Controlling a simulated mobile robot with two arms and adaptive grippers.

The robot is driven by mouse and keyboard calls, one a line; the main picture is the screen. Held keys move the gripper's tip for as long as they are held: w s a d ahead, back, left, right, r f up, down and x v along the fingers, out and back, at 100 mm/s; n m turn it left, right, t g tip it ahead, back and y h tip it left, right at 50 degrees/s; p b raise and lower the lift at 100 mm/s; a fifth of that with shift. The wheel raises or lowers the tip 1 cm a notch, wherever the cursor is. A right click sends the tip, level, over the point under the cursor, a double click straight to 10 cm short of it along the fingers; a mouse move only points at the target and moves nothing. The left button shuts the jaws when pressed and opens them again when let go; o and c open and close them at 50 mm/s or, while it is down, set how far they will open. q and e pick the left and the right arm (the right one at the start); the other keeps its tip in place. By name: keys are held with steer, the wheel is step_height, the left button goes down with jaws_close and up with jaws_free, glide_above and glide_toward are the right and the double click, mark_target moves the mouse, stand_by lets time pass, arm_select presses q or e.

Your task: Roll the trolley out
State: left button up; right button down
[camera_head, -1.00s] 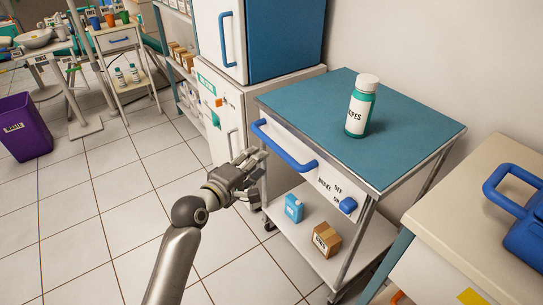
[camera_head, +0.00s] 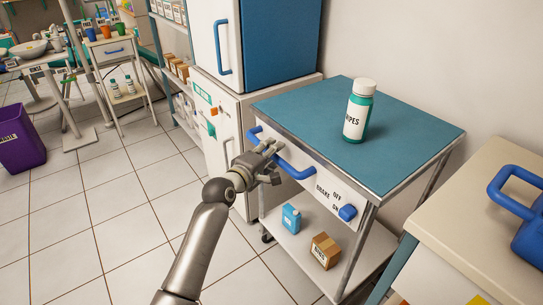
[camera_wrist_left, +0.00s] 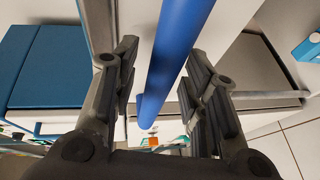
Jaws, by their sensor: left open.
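The trolley has a teal top (camera_head: 400,145) with a grey metal rim, a white front and a lower shelf (camera_head: 285,247). Its blue handle (camera_head: 292,170) runs along the front. My left gripper (camera_head: 270,160) is at the handle. In the left wrist view the blue bar (camera_wrist_left: 175,60) passes between the two open fingers (camera_wrist_left: 160,80), with a gap on both sides. The brake knob (camera_head: 347,212) is blue and sits beside the printed OFF and ON marks; its exact setting is hard to tell. My right gripper is not in view.
A wipes bottle (camera_head: 358,112) stands on the trolley top. A blue carton (camera_head: 291,217) and a brown box (camera_head: 325,250) are on its shelf. A cabinet (camera_head: 225,125) stands close at the left, a cream counter (camera_head: 470,230) at the right. The tiled floor (camera_head: 110,220) is clear.

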arm_select(q)
steer(key=shift+w, duration=0.1)
steer(key=shift+c, duration=0.2)
jaws_close()
steer(key=shift+a, duration=0.1)
